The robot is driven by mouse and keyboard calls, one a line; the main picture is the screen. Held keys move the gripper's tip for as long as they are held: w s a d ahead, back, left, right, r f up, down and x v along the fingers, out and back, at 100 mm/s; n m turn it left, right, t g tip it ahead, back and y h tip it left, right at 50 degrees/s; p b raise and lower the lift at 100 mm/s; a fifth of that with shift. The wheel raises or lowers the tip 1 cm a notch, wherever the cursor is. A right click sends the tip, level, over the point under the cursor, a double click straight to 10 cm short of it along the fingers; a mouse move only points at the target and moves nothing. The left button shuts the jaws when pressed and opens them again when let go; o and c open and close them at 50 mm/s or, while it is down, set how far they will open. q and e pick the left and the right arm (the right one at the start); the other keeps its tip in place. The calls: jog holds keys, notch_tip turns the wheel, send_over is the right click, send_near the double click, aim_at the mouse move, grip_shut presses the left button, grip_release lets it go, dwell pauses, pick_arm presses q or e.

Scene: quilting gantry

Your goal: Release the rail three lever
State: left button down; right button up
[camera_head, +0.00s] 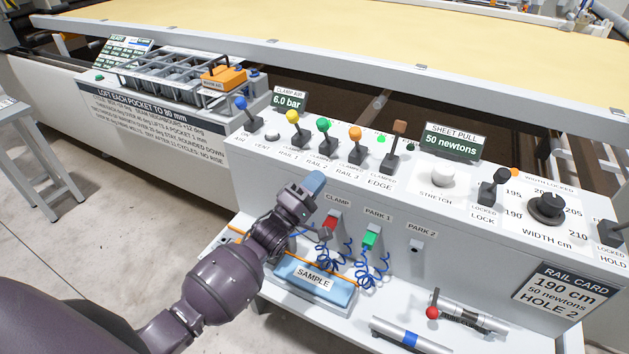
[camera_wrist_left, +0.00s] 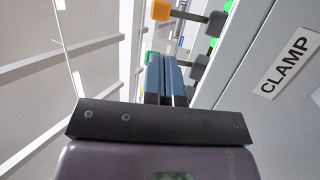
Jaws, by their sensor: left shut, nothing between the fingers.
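The rail three lever has an orange knob (camera_head: 356,132) and a dark block on the sloping control panel (camera_head: 410,196), above the "RAIL 3" label. In the left wrist view an orange knob (camera_wrist_left: 161,10) shows at the top, beyond the fingertips. My left gripper (camera_head: 315,181) is shut and empty, with blue-grey fingers. In the head view it shows in front of the panel, below and left of the orange knob. The fingers also show in the left wrist view (camera_wrist_left: 165,75). They appear apart from the lever. My right gripper is not in view.
Beside the orange lever stand a green-knobbed lever (camera_head: 323,125) on its left and a brown-handled edge lever (camera_head: 400,127) on its right. A yellow-knobbed lever (camera_head: 292,116) is farther left. Red (camera_head: 330,222) and green (camera_head: 371,237) connectors with coiled hoses hang below the panel.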

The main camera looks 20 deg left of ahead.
aim_at(351, 138)
pick_arm(q)
jog(key=x, duration=1)
jog(key=shift+w+d+r, duration=0.1)
jog(key=shift+w, duration=0.2)
